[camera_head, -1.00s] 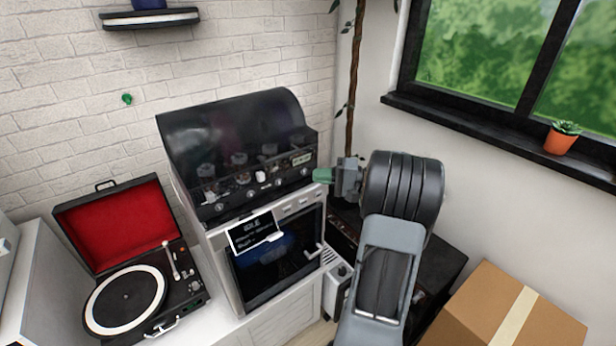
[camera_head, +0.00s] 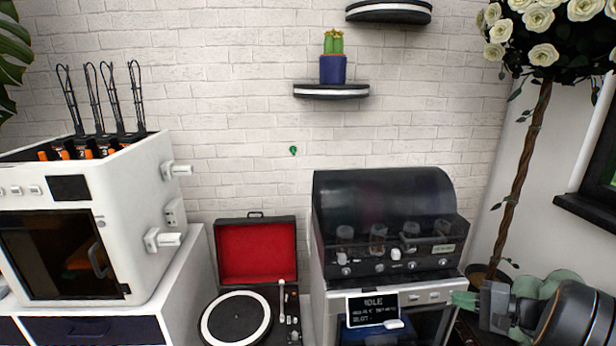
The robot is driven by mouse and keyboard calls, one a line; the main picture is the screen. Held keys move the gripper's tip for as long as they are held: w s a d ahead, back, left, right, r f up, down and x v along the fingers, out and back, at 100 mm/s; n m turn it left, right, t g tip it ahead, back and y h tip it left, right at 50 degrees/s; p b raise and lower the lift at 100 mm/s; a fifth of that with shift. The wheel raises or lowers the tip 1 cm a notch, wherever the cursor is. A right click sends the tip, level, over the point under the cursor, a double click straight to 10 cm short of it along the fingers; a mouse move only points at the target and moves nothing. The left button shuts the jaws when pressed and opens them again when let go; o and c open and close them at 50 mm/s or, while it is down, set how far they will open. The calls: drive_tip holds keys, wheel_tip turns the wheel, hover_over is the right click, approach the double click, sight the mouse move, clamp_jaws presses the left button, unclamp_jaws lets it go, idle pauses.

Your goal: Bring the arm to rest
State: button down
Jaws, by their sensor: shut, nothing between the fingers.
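My gripper (camera_head: 466,300) is at the lower right, with green fingertips shut and nothing between them. It points left, in front of the right side of the machine with the dark clear hood (camera_head: 385,195). I cannot tell whether the fingertips touch that machine. The grey and black arm links behind the gripper run off the lower right corner.
A record player (camera_head: 255,262) with a red-lined lid stands left of the hooded machine. A white printer-like box (camera_head: 85,210) with spools stands at the left. A potted flowering tree (camera_head: 535,120) rises behind my arm. Wall shelves (camera_head: 331,91) hold a cactus (camera_head: 333,55).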

drive_tip(key=s+a+f+n+g+h+p, duration=0.2)
drive_tip(key=s+a+n+g+h, duration=0.2)
drive_tip(key=s+a+g+h, duration=0.6)
drive_tip(key=s+a+r+n+t+p, duration=0.1)
drive_tip(key=a+r+n+t, duration=0.1)
drive_tip(key=a, duration=0.4)
drive_tip(key=s+a+r+n+t+h+p, duration=0.1)
drive_tip(key=s+a+r+n, duration=0.1)
drive_tip(key=a+r+n, duration=0.3)
drive_tip(key=shift+a+r+n+t+p, duration=0.3)
drive_tip(key=shift+a+t+p, duration=0.1)
drive_tip(key=shift+a, duration=0.25)
drive_tip(key=shift+s, duration=0.1)
